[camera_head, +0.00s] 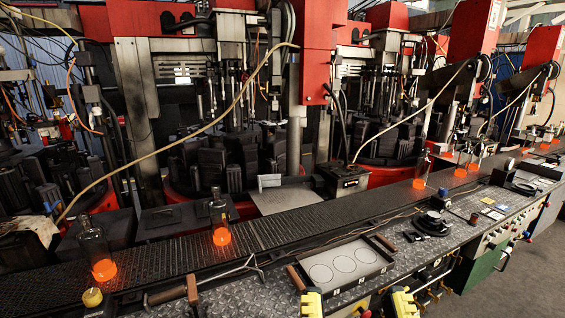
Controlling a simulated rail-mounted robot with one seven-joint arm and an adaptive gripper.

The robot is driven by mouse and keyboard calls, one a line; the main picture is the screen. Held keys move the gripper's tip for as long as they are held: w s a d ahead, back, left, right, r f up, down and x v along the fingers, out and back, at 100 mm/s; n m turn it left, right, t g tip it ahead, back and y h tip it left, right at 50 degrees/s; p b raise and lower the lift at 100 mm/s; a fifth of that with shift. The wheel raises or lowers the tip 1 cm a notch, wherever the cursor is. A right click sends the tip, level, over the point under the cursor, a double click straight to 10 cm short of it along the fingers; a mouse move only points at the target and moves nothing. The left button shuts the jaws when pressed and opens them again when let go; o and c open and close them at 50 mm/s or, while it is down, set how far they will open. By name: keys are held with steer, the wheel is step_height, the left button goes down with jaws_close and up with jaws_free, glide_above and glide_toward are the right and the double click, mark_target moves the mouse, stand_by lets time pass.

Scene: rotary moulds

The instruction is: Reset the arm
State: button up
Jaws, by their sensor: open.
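My arm and my gripper do not show in the head view. Glass bottles with glowing orange bases stand upright on a dark conveyor (290,229). One bottle (93,245) is at the near left, another (219,215) stands a little farther along, and a third (422,168) is at the right of the middle. Several more stand farther right along the belt.
Red and black moulding machines (225,100) line the back, with hoses hanging in front. Grey floor (520,275) is clear at lower right.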

step_height(320, 180, up, 34)
steer(key=p, duration=3.2)
steer(key=shift+r, duration=0.2)
steer(key=shift+w, duration=0.1)
